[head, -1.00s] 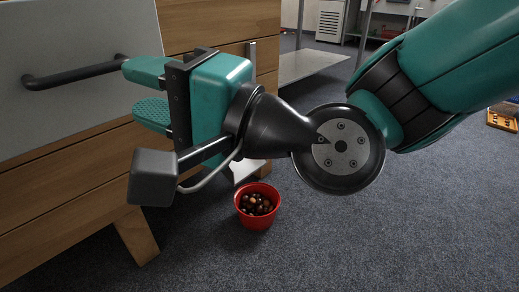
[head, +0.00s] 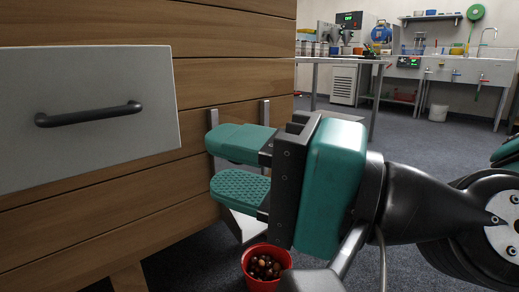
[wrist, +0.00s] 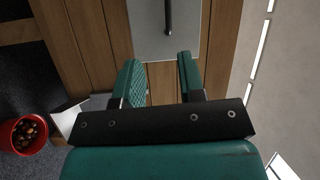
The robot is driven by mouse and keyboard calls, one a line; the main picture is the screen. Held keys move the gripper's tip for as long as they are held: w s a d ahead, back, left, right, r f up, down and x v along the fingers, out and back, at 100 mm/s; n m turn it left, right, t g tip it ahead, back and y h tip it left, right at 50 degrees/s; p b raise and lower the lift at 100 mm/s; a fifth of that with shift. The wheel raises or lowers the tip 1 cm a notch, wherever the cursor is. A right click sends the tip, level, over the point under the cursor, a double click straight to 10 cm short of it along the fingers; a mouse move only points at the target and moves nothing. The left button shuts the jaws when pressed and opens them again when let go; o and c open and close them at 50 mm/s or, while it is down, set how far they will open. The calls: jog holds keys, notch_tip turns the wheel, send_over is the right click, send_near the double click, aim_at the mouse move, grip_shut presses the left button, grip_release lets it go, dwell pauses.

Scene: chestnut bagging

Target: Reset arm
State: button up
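My gripper (head: 228,168) is in the middle of the head view, with its teal fingers pointing left toward the wooden cabinet front. The two fingers are apart with nothing between them, so it is open and empty. In the wrist view, my gripper (wrist: 159,72) also shows a clear gap between its fingers. A red bucket (head: 262,285) holding chestnuts stands low in the head view, below my gripper and partly cut off by the lower edge. The red bucket (wrist: 15,136) also shows at the left of the wrist view.
A wooden cabinet (head: 235,60) with a grey panel (head: 90,150) and dark handle (head: 88,114) fills the left. A metal bracket (head: 240,222) sits at its side, near the bucket. A table (head: 345,61) and sink (head: 470,70) stand far back.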

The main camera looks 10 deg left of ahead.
jog(key=s+d+r+n+g+h+p, duration=0.1)
jog(key=d+r+n+g+h+p, duration=0.25)
jog(key=d+h+p, duration=0.55)
jog(key=s+d+r+n+g+h+p, duration=0.15)
jog(key=d+r+n+h+p, duration=0.3)
jog(key=d+p, duration=0.75)
notch_tip(320, 180, up, 36)
jog(key=a+p, duration=0.1)
jog(key=p, duration=3.6)
jog(key=shift+w, duration=0.25)
jog(key=shift+a+f+n+h, duration=0.1)
jog(key=shift+a+n+h, duration=0.05)
jog(key=shift+n+h, duration=0.15)
